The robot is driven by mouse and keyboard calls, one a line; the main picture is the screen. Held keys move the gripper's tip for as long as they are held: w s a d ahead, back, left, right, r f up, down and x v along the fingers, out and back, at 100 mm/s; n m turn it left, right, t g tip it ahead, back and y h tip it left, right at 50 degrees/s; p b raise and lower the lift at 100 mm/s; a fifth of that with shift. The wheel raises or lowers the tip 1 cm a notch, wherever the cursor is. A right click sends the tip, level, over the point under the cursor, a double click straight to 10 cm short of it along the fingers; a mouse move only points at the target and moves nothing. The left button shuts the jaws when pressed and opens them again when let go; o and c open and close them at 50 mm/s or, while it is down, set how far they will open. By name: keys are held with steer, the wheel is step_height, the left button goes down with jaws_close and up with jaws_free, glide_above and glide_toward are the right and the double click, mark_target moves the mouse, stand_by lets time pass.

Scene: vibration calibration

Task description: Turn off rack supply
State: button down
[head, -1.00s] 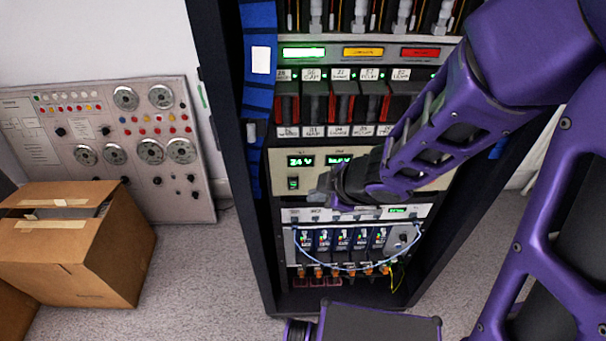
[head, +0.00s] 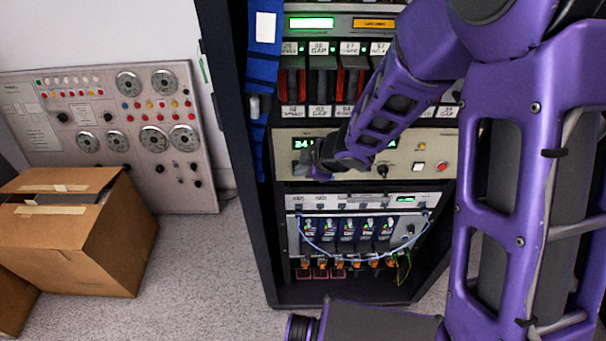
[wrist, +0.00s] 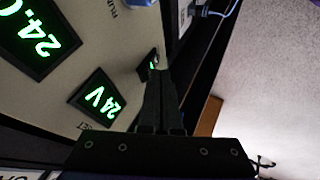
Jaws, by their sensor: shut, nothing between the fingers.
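The rack supply is a beige panel (head: 445,150) in the black rack, with a green 24 V display (head: 301,144) at its left. The display also shows in the wrist view (wrist: 101,101). A small dark rocker switch (wrist: 147,63) with a green light lies beyond my fingertips in the wrist view. My gripper (head: 304,168) is shut and empty at the panel's lower left, covering the switch area in the head view. In the wrist view my fingertips (wrist: 153,75) overlap the switch's edge. I cannot tell whether they touch it.
A red button (head: 442,167) and a black knob (head: 382,171) are on the panel's right side. Below is a module unit (head: 293,235) with looped cables. A cardboard box (head: 75,245) and a grey control panel (head: 95,140) stand left of the rack. Carpet between is clear.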

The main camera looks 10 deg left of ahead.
stand_by(0.3)
steer(key=shift+w+a+r+p, duration=0.1)
steer(key=shift+w+r+p, duration=0.05)
steer(key=shift+w+p, duration=0.2)
steer(key=shift+r, duration=0.1)
steer(key=shift+r+p, duration=0.7)
steer(key=shift+p, duration=0.15)
steer(key=shift+s, duration=0.15)
